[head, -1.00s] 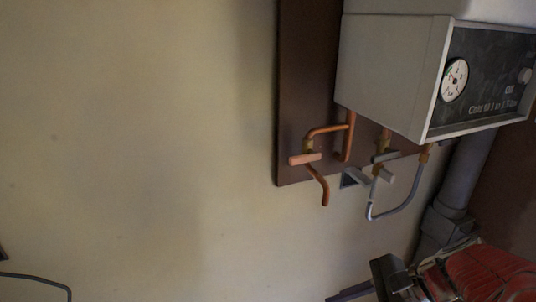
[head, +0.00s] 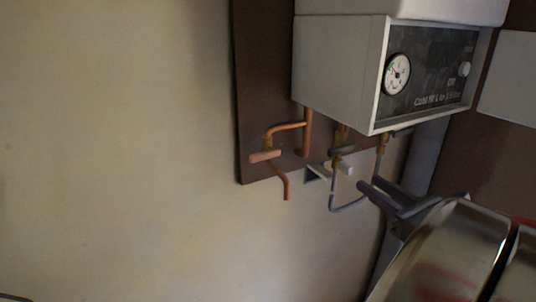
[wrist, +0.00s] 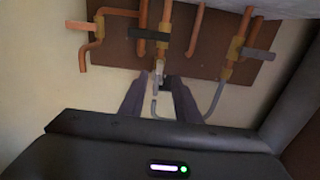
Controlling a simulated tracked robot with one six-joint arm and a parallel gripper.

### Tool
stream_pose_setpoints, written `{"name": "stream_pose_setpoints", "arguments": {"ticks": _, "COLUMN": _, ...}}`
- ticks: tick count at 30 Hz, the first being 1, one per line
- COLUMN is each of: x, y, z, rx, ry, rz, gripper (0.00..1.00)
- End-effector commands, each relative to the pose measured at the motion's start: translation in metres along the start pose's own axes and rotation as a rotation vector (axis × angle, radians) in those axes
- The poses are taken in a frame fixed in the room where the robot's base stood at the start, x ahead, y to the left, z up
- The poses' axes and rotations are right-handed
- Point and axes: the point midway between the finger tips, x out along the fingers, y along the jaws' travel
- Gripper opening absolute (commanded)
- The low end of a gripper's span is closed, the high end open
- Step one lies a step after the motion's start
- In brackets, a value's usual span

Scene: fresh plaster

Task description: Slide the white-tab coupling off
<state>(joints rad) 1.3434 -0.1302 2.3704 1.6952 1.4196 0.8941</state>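The white-tab coupling (head: 345,168) sits at the lower end of the middle valve under the boiler, with its pale tab pointing right. In the wrist view the coupling (wrist: 158,70) is a pale, silvery piece at the top of a grey hose (wrist: 155,108). My gripper (head: 371,184) is just right of and slightly below the coupling in the head view. In the wrist view my gripper (wrist: 156,84) is open, one finger either side of the hose below the coupling. No contact with the coupling is visible.
The boiler (head: 340,60) with a round gauge (head: 397,74) hangs above. A copper pipe with an orange-handled valve (head: 265,156) is to the left. The grey hose loops to a right-hand valve (wrist: 235,50). A thick grey pipe (head: 428,150) stands at the right. Plain wall at left is clear.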

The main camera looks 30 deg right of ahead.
Motion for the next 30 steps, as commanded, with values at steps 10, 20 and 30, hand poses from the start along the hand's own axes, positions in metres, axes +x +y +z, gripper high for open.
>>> {"name": "stream_pose_setpoints", "arguments": {"ticks": 10, "x": 0.003, "y": 0.0, "z": 0.0, "rx": -0.002, "ry": 0.002, "rz": 0.0, "gripper": 0.3}}
{"name": "stream_pose_setpoints", "arguments": {"ticks": 20, "x": 0.03, "y": 0.0, "z": 0.0, "rx": -0.002, "ry": 0.002, "rz": 0.001, "gripper": 0.3}}
{"name": "stream_pose_setpoints", "arguments": {"ticks": 30, "x": 0.069, "y": 0.0, "z": -0.001, "rx": -0.003, "ry": 0.003, "rz": 0.001, "gripper": 0.3}}
